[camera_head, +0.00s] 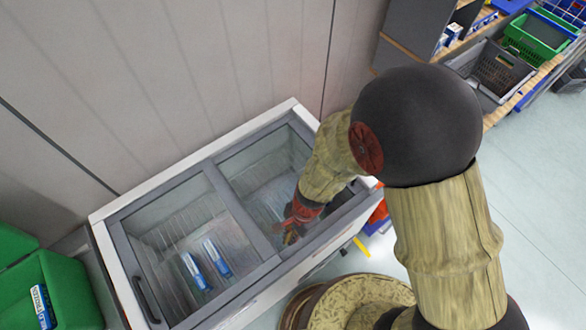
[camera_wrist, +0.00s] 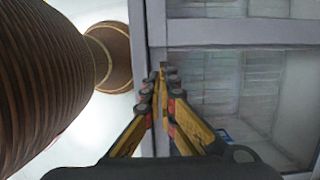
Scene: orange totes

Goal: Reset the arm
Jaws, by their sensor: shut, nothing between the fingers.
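My gripper (camera_head: 291,232) hangs over the right front part of a chest freezer (camera_head: 107,213), at the lower end of my bent arm. In the wrist view, my gripper (camera_wrist: 162,72) has its yellow and black fingers meeting at the tips, with nothing held. There its fingertips overlap the grey frame of the freezer (camera_wrist: 205,33). From the head view I cannot tell exactly how far the fingertips are above the freezer.
Two blue-and-white boxes (camera_head: 195,272) (camera_head: 216,258) lie inside the freezer's left half. Green totes (camera_head: 68,290) stand at the lower left. Shelving with a grey basket (camera_head: 490,70) and a green crate (camera_head: 535,38) is at the upper right. A wall stands behind the freezer; floor is open at right.

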